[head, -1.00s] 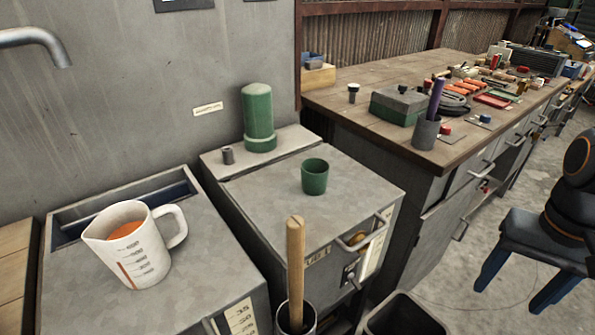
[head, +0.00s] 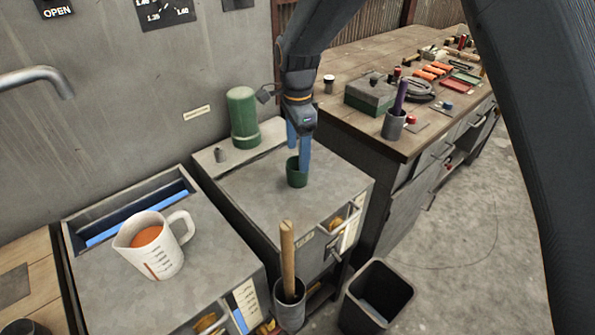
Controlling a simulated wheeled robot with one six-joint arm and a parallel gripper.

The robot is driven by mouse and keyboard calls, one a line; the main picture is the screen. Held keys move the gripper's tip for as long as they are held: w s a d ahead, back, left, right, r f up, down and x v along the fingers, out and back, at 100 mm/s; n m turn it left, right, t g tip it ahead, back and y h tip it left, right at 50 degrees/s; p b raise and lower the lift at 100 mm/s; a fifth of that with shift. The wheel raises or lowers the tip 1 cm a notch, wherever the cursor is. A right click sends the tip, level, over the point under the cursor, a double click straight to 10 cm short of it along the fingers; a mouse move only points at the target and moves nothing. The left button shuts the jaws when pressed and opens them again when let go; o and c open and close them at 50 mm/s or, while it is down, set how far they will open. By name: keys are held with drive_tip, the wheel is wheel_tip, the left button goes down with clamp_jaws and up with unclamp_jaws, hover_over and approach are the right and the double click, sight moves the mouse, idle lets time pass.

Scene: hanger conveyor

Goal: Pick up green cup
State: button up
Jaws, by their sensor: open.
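The green cup (head: 296,180) stands upright on the grey metal cabinet top (head: 245,188) in the middle of the head view. My gripper (head: 298,158) points down from above with its blue fingers at the cup. The nearer finger reaches down at the cup's right rim and the other shows behind it. The jaws are open. I cannot tell whether either finger touches the cup or is inside it. The upper part of the cup is partly hidden by the finger.
A white measuring jug (head: 165,262) is on the left cabinet. A wooden handle (head: 288,255) rises in front. A cluttered workbench (head: 345,95) lies behind at right.

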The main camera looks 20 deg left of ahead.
sight(298, 172)
drive_tip(key=shift+s+d+f+p, duration=0.15)
drive_tip(key=shift+f+p, duration=0.6)
drive_tip(key=shift+f, duration=0.8)
drive_tip(key=shift+s+a+f+p, duration=0.15)
drive_tip(key=shift+f+p, duration=0.55)
drive_tip(key=shift+f, duration=0.8)
drive_tip(key=shift+d, duration=0.1)
drive_tip(key=shift+c, duration=0.3)
drive_tip(key=c, duration=1)
